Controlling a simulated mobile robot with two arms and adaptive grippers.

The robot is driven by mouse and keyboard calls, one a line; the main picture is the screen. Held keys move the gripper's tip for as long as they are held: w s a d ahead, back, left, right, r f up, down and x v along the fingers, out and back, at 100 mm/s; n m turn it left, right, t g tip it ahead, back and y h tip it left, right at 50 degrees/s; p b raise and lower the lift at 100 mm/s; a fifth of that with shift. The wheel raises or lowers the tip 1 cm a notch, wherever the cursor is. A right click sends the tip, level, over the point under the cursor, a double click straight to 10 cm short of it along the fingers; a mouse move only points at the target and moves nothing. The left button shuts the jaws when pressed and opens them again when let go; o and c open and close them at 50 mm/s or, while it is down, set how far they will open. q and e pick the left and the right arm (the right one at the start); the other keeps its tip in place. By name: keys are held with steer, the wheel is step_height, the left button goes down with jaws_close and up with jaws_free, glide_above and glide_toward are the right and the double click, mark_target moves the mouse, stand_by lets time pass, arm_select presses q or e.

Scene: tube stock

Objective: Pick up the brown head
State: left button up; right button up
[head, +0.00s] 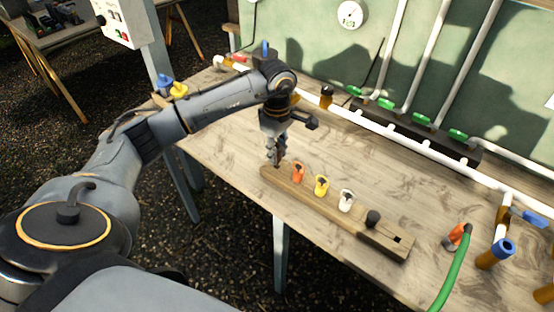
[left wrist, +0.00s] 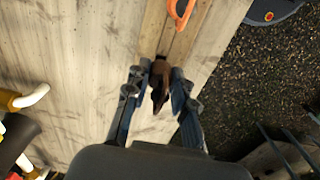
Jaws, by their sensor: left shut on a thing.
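The brown head (left wrist: 160,82) shows in the left wrist view between the two fingers of my left gripper (left wrist: 158,100), which is shut on it. In the head view my left gripper (head: 279,158) points down at the far left end of the wooden rack (head: 384,243), and the fingers largely hide the brown head there. I cannot tell whether the head is still seated in the rack or slightly lifted. My right gripper is in neither view.
The rack also holds an orange head (head: 298,173), a yellow head (head: 321,186), a white head (head: 346,200) and a black head (head: 373,218) in a row. White pipes with green valves (head: 456,135) run behind. A green hose (head: 451,270) lies at right. The tabletop between rack and pipes is clear.

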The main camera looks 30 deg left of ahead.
arm_select(q)
steer(key=s+d+r+b, duration=0.3)
steer(key=s+d+r, duration=0.4)
steer(key=d+r, duration=0.3)
steer(key=shift+s+d, duration=0.4)
steer(key=shift+d, duration=0.5)
steer(key=shift+r, duration=0.25)
steer(key=shift+r+p, duration=1.9)
steer(key=shift+r, duration=0.45)
